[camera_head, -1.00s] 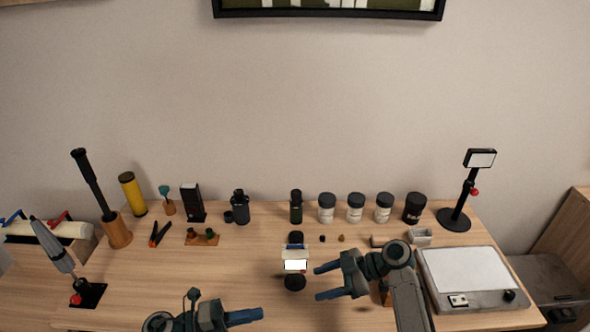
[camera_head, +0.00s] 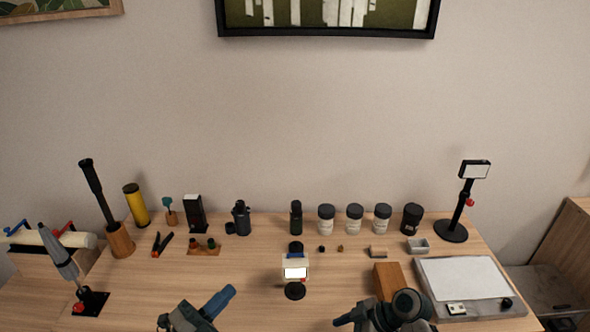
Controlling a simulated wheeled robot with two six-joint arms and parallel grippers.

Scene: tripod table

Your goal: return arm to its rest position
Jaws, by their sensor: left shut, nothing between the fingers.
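My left gripper (camera_head: 224,297) is low in the picture, left of centre, with its blue fingers together and nothing between them. It is held in front of the desk's near part and touches no object that I can see. My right gripper (camera_head: 345,318) is at the bottom edge, right of centre. Its dark wrist hides part of it, and I cannot make out both fingers clearly. A small stand with a lit white screen (camera_head: 295,273) stands upright on the desk between the two grippers.
A wooden block (camera_head: 389,276) lies just beyond my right gripper. A flat white-topped device (camera_head: 463,278) lies to the right. Several dark-lidded jars (camera_head: 354,219) stand along the back. A grey pen-like tool on a black base (camera_head: 90,302) stands at left.

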